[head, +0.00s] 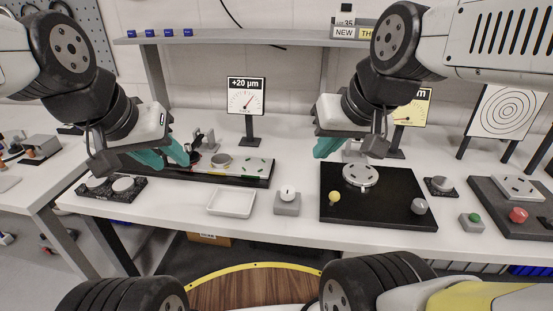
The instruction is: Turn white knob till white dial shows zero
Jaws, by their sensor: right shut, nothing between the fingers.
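The white dial (246,101) stands upright on a post at the back of the bench, with "+20 µm" above its face. Its red needle points off to the upper right. The white knob (288,189) sits on a small grey block (288,207) near the front of the bench. My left gripper (178,157) hangs over the long black fixture, left of the knob; I cannot tell whether its teal fingers are apart. My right gripper (321,153) is shut and empty, above and to the right of the knob, apart from it.
A white tray (231,213) lies left of the knob block. A black plate (375,220) with a yellow knob (334,197), a grey knob (419,205) and a round mirror mount (360,175) is to its right. A yellow dial (412,110) is partly hidden by my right arm. A shelf (235,40) spans above.

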